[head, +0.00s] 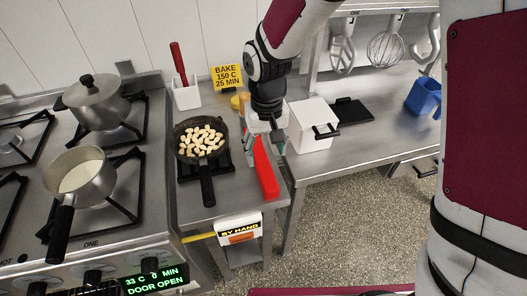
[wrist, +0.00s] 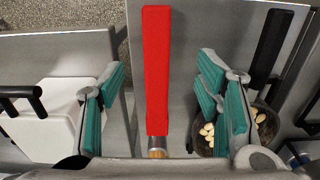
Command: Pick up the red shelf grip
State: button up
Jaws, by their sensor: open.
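A long red grip (head: 264,168) lies on the steel counter beside the pan, its near end at the counter's front edge. In the wrist view the red grip (wrist: 157,70) runs up the middle, with a metal collar and a bit of wood at its lower end; the rest is hidden below. My gripper (head: 266,140) is over the grip's far part in the head view. In the wrist view my gripper (wrist: 160,95) is open, with one teal-padded finger to each side of the red grip and clear gaps between. I cannot tell its exact height above the counter.
A black pan of pale nuts or beans (head: 201,140) stands left of the grip. A white box with a black handle (head: 311,127) stands to the right. Another red handle (head: 178,60) rises from a white holder (head: 186,93) behind. Pots (head: 80,178) sit on the stove at left.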

send_over(267, 176)
jog(key=f, duration=0.6)
jog(key=shift+s+a+f, duration=0.1)
jog(key=shift+s, duration=0.1)
jog(key=shift+w+f+p, duration=0.2)
jog(key=shift+f+p, duration=0.35)
jog(key=shift+f, duration=2.1)
jog(key=c, duration=1.4)
